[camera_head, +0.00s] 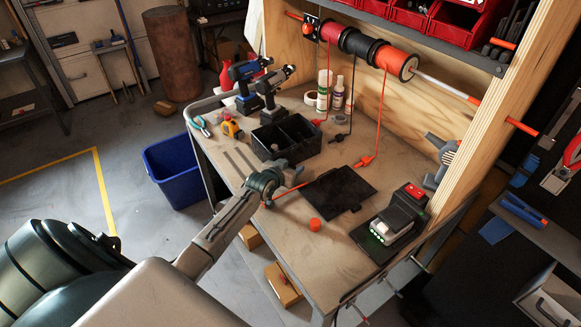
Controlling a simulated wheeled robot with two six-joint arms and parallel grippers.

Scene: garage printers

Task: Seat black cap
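My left arm reaches in from the lower left over the workbench (240,175). My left gripper (268,200) is low over the bench top, just left of a flat black mat (340,188). The gripper is small and dark here, and I cannot tell whether its fingers are open or shut, or whether they hold anything. I cannot make out a black cap for certain. A small orange cap-like piece (316,225) stands on the bench in front of the mat. A black two-compartment bin (287,155) sits behind the gripper. My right gripper is not in view.
A black device with a red switch and green lights (396,222) stands at the bench's right. Drills (268,90), bottles (323,90) and a tape measure (231,129) stand at the back. Cords hang from the spools (365,48). A blue bin (173,170) is on the floor.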

